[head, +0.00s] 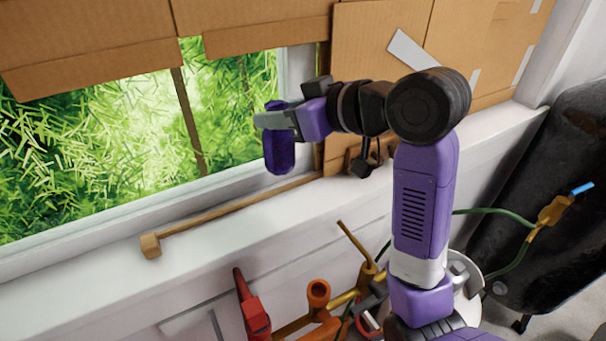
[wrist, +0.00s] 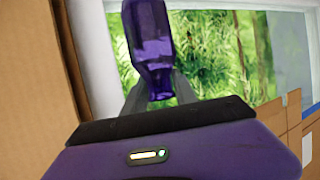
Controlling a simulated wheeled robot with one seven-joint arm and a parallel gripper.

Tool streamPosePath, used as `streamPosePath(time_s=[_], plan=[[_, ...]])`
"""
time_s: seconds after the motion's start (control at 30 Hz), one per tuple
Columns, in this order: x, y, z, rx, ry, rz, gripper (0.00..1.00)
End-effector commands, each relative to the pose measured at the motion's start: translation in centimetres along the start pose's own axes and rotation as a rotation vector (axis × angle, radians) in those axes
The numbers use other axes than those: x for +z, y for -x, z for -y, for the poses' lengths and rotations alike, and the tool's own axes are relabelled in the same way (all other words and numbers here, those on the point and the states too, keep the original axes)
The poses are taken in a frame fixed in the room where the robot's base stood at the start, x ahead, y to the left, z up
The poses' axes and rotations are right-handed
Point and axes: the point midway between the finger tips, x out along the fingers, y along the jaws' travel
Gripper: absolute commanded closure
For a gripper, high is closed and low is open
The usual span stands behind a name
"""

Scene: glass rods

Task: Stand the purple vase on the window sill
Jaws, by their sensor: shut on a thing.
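The purple vase (head: 279,155) is dark, glossy and glass-like. My gripper (head: 272,120) is shut on its upper part and holds it about upright in front of the window. The vase hangs above the white window sill (head: 240,236), with its lower end apart from the surface as far as the head view shows. In the wrist view the vase (wrist: 152,45) stands between my two grey fingers (wrist: 155,97), with greenery behind it.
A wooden stick with a block end (head: 151,246) lies along the sill. Cardboard (head: 375,45) covers part of the window. A brown object (head: 358,162) sits on the sill behind my arm. Red and orange tools (head: 254,318) are below. The sill's left part is clear.

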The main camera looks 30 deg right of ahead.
Motion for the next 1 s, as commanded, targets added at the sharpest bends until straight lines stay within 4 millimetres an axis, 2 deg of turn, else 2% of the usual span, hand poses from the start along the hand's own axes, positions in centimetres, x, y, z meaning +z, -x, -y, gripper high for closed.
streamPosePath(time_s=[0.2,0.43,0.63,0.77,1.0], plan=[[3.4,-1.3,0.1,-0.001,-0.004,0.004,1.0],[5.2,-2.1,0.1,-0.001,-0.001,0.002,1.0],[7.8,-3.1,0.1,-0.002,-0.003,0.003,1.0],[8.5,-3.4,0.1,-0.001,-0.001,0.0,1.0],[8.5,-3.5,0.1,-0.001,0.0,-0.001,1.0]])
